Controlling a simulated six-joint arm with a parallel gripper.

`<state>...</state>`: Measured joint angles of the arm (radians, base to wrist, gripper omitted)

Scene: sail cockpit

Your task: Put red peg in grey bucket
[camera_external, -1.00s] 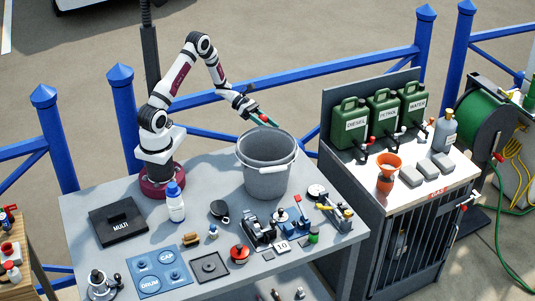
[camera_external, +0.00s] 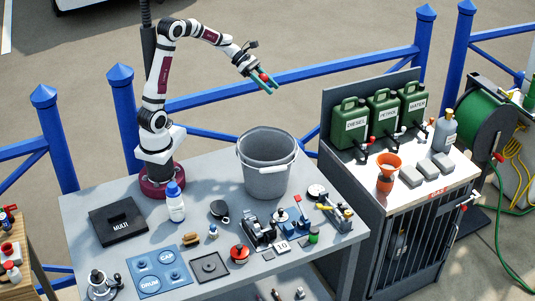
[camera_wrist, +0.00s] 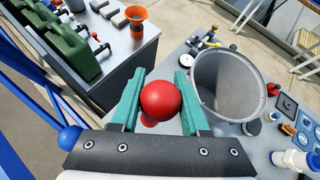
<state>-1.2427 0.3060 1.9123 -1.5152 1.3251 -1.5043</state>
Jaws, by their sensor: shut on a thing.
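The red peg (camera_wrist: 160,101) shows its round red end between the teal fingers of my gripper (camera_wrist: 160,108) in the wrist view; the rest of it is mostly hidden. In the external view, my gripper (camera_external: 267,82) is shut on the peg (camera_external: 263,77), seen as a small red spot, high above the table. The grey bucket (camera_external: 266,182) stands upright on the table, below my gripper in the picture. In the wrist view the bucket (camera_wrist: 228,88) is open-topped, to the right of the peg, and its visible inside looks empty.
The grey table (camera_external: 108,195) holds a white bottle (camera_external: 174,203), a black MULTI case (camera_external: 119,222) and several small tools in front. A cabinet with green canisters (camera_external: 350,122) and an orange funnel (camera_external: 388,163) stands right. Blue railing (camera_external: 300,73) runs behind.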

